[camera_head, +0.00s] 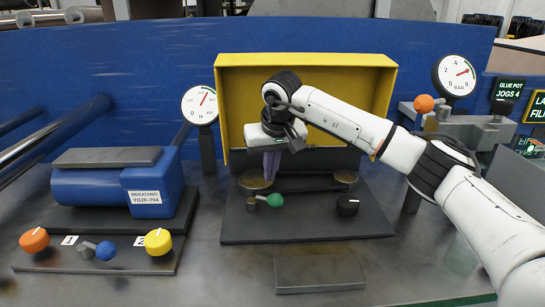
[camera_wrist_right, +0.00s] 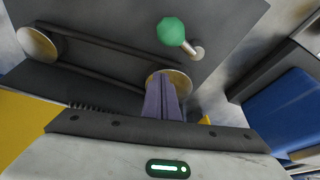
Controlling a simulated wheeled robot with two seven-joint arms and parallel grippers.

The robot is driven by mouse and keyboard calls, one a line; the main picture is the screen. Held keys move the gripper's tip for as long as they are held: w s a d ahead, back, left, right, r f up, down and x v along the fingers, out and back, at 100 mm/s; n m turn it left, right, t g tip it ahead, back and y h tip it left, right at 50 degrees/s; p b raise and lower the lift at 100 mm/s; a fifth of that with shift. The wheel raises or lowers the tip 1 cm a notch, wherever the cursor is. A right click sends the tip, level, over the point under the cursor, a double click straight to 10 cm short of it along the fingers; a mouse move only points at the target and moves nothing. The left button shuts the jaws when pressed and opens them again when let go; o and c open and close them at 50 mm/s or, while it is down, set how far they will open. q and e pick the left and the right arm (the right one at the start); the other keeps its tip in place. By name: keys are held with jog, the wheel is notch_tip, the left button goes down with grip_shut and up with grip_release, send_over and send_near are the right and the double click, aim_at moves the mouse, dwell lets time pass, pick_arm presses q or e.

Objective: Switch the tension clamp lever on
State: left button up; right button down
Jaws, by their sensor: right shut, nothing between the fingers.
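A lever with a green ball knob (camera_head: 275,200) sticks out from the front of the dark belt unit (camera_head: 310,225), just in front of the left brass pulley (camera_head: 255,182). I take it for the tension clamp lever, though no label shows on it. In the right wrist view the green knob (camera_wrist_right: 171,31) and its short metal stem are fully visible. My right gripper (camera_head: 270,177) points down above the left pulley, behind the knob. Its purple fingers (camera_wrist_right: 164,98) are shut and empty, apart from the knob. My left gripper is out of view.
A raised yellow cover (camera_head: 232,100) stands behind the gripper. A black knob (camera_head: 347,205) is on the belt unit's right. A blue motor (camera_head: 95,188), a blue-knobbed lever (camera_head: 105,250) and orange (camera_head: 34,239) and yellow (camera_head: 158,241) dials are left. Another orange-knobbed lever (camera_head: 424,103) is right.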

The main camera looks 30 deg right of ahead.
aim_at(268, 200)
jog(key=shift+s+f, duration=0.1)
jog(key=shift+f, duration=0.5)
jog(key=shift+s+a, duration=0.2)
jog(key=shift+s, duration=0.3)
jog(key=shift+s+a, duration=0.15)
jog(key=shift+s, duration=0.35)
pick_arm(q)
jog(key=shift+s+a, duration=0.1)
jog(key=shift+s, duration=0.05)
pick_arm(e)
jog(key=shift+s+a+f, duration=0.2)
jog(key=shift+s+a, duration=0.05)
jog(key=shift+s, duration=0.4)
pick_arm(q)
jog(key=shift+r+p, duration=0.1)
jog(key=shift+p, duration=0.2)
pick_arm(e)
jog(key=shift+a, duration=0.1)
